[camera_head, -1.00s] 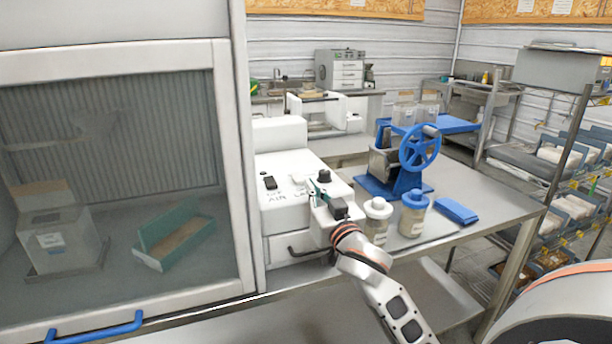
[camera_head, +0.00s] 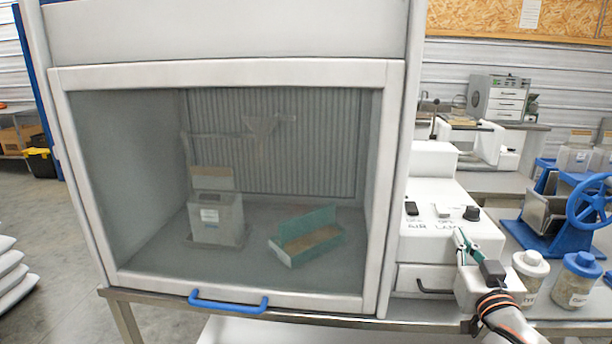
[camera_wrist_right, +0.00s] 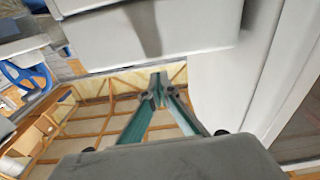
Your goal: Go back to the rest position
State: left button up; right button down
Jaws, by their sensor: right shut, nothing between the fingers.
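My right gripper (camera_head: 460,243) is in front of the white control box at the right of the head view. Its green fingers point up and left and are shut with nothing between them. In the right wrist view the shut fingertips (camera_wrist_right: 158,88) meet in the middle of the picture. The fingers look close to the control box (camera_head: 437,222), but I cannot tell whether they touch it. My left gripper is in neither view.
A glass-fronted cabinet (camera_head: 398,180) with a blue handle (camera_head: 228,303) fills the middle. Inside are a grey hopper box (camera_head: 216,222) and a green tray (camera_head: 310,228). Two lidded jars (camera_head: 575,283) and a blue-wheeled device (camera_head: 592,200) stand right.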

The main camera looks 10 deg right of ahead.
jog(key=s+a+f+n+g, duration=0.1)
jog(key=s+f+n+g, duration=0.15)
jog(key=s+f, duration=0.45)
jog(key=s+a+f+n+g, duration=0.1)
jog(key=s+f+n+g, duration=0.2)
jog(key=f, duration=0.7)
jog(key=s+a+f+n+g, duration=0.2)
jog(key=s+f+n+g, duration=0.3)
jog(key=s+f, duration=0.8)
jog(key=a+f+m+t+y, duration=0.2)
jog(key=a+f+y, duration=0.5)
jog(key=a+f, duration=0.5)
jog(key=shift+s+a+f+m+t, duration=0.25)
jog(key=shift+a+m, duration=0.6)
jog(key=shift+a, duration=1.15)
jog(key=shift+s+r, duration=0.1)
jog(key=shift+r, duration=0.05)
